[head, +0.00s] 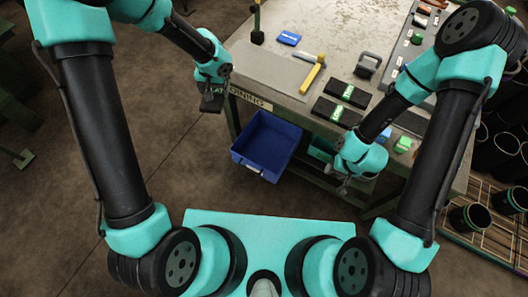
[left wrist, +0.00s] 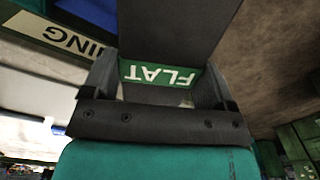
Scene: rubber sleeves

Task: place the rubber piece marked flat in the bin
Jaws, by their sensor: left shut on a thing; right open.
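My left gripper (head: 211,91) is shut on a black rubber piece (head: 211,104), held in the air left of the table's front-left corner. In the left wrist view the rubber piece (left wrist: 160,30) sits between the fingers, and its green label reads FLAT, upside down. A blue bin (head: 238,155) is at the table's front side, below the tabletop, to the right of and lower in the picture than the held piece. My right gripper (head: 343,189) is open and empty in front of the table, near its front edge.
Two dark rubber pieces with green labels, one further back (head: 347,93) and one nearer (head: 335,112), lie on the table (head: 265,75). A yellow-handled tool (head: 313,76) and a blue item (head: 289,38) lie there too. A green bin (head: 321,149) is right of the blue one.

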